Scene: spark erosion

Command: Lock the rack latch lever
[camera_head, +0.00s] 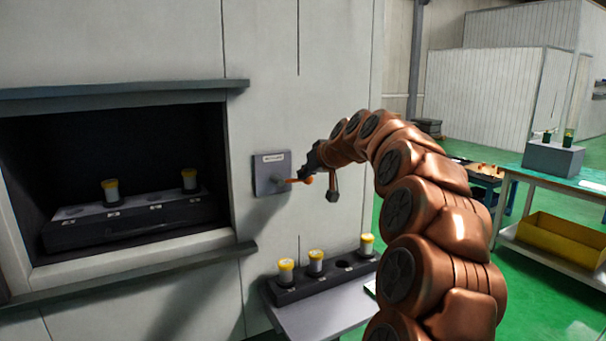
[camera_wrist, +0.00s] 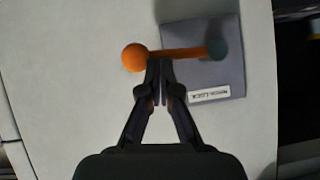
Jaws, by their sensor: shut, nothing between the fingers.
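The latch lever (camera_head: 296,181) is an orange bar with a round knob, on a grey plate (camera_head: 262,180) on the machine wall. In the head view it lies about level, knob to the right. The wrist view shows the lever (camera_wrist: 180,53) with its knob (camera_wrist: 133,57) at left and pivot at right; a label (camera_wrist: 210,94) is on the plate. My gripper (camera_wrist: 160,66) is shut and empty, its fingertips against or just beside the bar near the knob; I cannot tell if they touch. In the head view my gripper (camera_head: 309,168) is partly hard to make out.
Left of the plate is an open recess with a dark rack (camera_head: 130,221) holding two yellow-capped vials. Below, a shelf (camera_head: 315,318) bears another rack (camera_head: 290,293) with several vials. A green-topped bench (camera_head: 525,164) stands at right. A ledge (camera_head: 150,268) juts out below the recess.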

